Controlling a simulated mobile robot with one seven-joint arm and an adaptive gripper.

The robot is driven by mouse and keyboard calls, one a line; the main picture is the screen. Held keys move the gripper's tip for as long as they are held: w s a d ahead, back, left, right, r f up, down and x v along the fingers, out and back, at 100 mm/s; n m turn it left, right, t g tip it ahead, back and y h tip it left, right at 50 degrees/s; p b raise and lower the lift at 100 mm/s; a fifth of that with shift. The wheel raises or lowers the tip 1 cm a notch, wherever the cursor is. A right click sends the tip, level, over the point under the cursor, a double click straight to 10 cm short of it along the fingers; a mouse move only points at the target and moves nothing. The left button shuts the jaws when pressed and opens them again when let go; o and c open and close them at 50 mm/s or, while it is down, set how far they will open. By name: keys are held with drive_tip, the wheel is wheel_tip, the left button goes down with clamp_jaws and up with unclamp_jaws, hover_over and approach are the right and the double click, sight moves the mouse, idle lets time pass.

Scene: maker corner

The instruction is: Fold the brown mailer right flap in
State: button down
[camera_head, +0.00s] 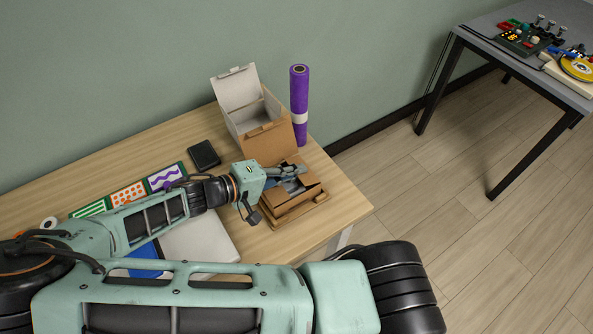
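A low brown cardboard box, which looks like the brown mailer (284,214), sits open near the right end of the wooden table. A raised brown flap (309,195) shows on its right side. My gripper (297,178) reaches in from the left, with its fingers over the box opening. The fingers are small and overlap the box interior, so I cannot tell whether they touch a flap or how wide they are. My gripper and wrist hide the box's left and back parts.
A taller open box (268,144) with a raised white lid stands just behind, beside a purple roll (299,105). A black case (204,155) and patterned cards (128,194) lie to the left. The table (348,205) ends close to the mailer's right.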

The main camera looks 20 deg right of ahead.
drive_tip(key=c, duration=2.6)
unclamp_jaws()
drive_tip(key=shift+c, duration=0.2)
drive_tip(key=o, duration=0.4)
drive_tip(key=shift+r, duration=0.1)
